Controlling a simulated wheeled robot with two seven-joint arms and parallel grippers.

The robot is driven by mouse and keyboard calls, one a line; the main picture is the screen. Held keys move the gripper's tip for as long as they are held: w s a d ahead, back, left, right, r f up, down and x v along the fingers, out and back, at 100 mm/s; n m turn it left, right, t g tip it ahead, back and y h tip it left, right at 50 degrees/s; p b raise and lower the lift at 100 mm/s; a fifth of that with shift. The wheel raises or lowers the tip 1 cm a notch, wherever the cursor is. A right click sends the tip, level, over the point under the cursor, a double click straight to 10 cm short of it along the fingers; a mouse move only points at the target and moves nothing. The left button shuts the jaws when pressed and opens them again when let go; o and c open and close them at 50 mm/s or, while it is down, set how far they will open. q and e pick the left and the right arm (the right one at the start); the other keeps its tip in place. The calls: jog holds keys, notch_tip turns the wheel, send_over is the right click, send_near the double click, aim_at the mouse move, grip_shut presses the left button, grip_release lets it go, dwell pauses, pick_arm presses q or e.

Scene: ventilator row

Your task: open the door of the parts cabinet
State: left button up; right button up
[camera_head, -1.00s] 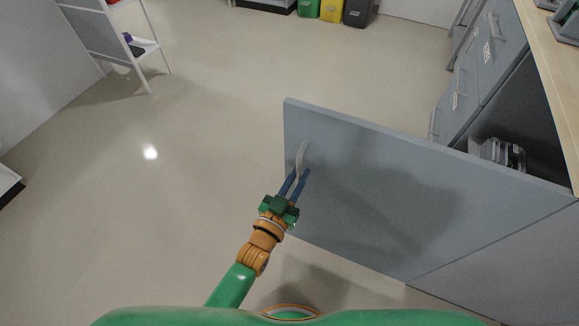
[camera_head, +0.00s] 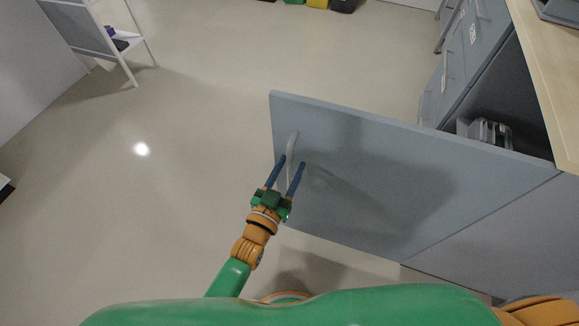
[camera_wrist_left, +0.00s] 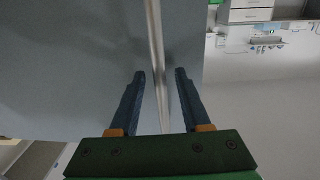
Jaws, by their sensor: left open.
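The grey cabinet door (camera_head: 390,185) stands swung out from the parts cabinet (camera_head: 500,235), with the cabinet's inside showing behind it. A pale bar handle (camera_head: 292,148) is on the door near its free edge. My left gripper (camera_head: 292,161) is open, with its blue fingers apart on either side of the handle's line. In the left wrist view the handle (camera_wrist_left: 155,50) runs between the two open fingertips (camera_wrist_left: 159,74), with a gap to each finger. My right gripper is out of view; a bit of orange arm shows at the lower right.
Inside the cabinet is a grey container (camera_head: 487,133). A wooden worktop (camera_head: 545,80) lies above it, and grey drawers (camera_head: 455,65) stand beyond. A white shelf rack (camera_head: 125,45) is at the upper left. The floor (camera_head: 190,130) left of the door is clear.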

pick_arm(q)
jog(key=p+v, duration=0.1)
jog(key=v, duration=0.6)
jog(key=shift+s, duration=0.1)
